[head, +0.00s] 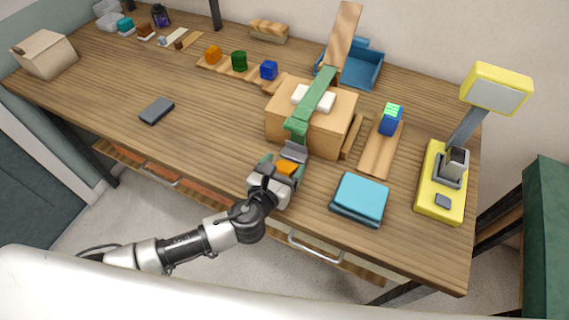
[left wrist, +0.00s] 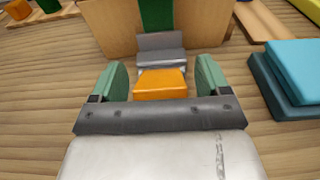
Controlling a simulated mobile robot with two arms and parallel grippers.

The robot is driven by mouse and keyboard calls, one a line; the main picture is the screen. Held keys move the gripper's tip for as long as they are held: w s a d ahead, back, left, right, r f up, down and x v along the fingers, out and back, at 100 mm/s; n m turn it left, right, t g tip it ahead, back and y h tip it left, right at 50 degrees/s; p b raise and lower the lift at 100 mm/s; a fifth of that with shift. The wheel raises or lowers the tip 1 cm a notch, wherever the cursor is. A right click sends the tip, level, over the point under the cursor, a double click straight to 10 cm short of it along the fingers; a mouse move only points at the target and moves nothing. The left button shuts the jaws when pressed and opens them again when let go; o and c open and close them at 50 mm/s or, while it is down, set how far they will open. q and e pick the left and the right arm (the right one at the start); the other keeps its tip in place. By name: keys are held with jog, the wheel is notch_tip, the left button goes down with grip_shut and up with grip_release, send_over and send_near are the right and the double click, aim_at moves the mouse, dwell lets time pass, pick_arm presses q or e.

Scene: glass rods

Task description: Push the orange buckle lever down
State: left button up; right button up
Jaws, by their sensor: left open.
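The orange buckle lever (head: 287,168) sits at the front of a grey metal buckle (head: 294,151) before a wooden block (head: 337,128). A green strap (head: 315,97) runs over the block down to the buckle. My left gripper (head: 280,165) is open around the lever. In the left wrist view the orange lever (left wrist: 161,84) lies between the two green fingertips of my left gripper (left wrist: 160,82), with a gap on each side. The grey buckle (left wrist: 161,50) is just beyond it. The lever's underside is hidden. My right gripper is not in view.
Blue stacked pads (head: 360,198) lie to the right of my gripper. A yellow lamp (head: 441,186) stands at the far right. A dark flat box (head: 157,111) lies to the left. The tabletop between that box and the wooden block is clear.

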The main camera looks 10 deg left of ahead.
pick_arm(q)
jog(key=b+v, duration=0.1)
jog(key=v, duration=0.9)
